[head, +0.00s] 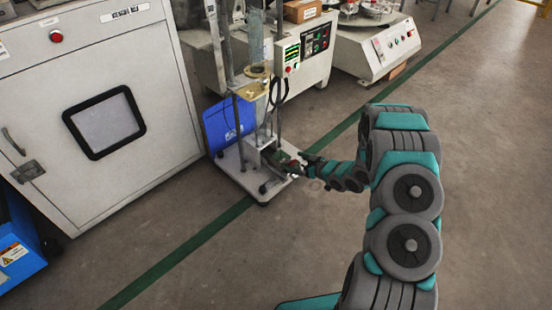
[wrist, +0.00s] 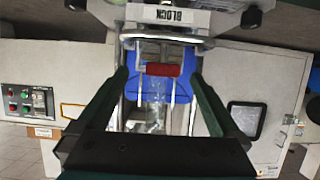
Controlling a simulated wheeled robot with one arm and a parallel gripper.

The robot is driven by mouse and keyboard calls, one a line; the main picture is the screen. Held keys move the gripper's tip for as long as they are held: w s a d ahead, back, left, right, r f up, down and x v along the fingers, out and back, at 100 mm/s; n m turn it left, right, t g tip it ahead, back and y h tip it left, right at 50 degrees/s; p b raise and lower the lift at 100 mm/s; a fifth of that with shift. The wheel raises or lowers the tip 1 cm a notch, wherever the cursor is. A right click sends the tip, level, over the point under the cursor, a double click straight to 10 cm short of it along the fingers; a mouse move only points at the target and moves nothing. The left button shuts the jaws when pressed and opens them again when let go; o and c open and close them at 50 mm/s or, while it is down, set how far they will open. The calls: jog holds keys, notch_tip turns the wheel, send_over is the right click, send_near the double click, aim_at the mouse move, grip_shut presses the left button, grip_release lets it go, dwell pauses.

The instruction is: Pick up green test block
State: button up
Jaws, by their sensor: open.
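A small dark green block-like thing (head: 277,158) with a red part lies low on the white base of a wheeled test stand (head: 236,170) in the head view. My gripper (head: 304,160) is just right of it, low above the stand's edge. In the wrist view the picture looks upside down. The two dark green fingers of my gripper (wrist: 163,68) are spread wide, with nothing held between them. A red part (wrist: 162,70) shows between the fingertips, farther off. The green block is not clear in this view.
The stand's upright posts and clear tube (head: 256,40) rise behind the block. A blue container (head: 228,122) stands behind the stand. A large grey cabinet (head: 165,110) is at left, machines (head: 375,45) are at the back. Open floor (head: 480,150) lies to the right.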

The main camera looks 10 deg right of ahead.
aim_at(283, 158)
jog(key=shift+x, duration=1.6)
jog(key=b+x, duration=0.1)
jog(key=x, duration=0.4)
jog(key=shift+s+a+f, duration=0.1)
jog(key=shift+s+f, duration=0.05)
jog(key=shift+f, duration=0.05)
jog(key=shift+c, duration=0.2)
jog(key=shift+r, duration=0.1)
grip_shut()
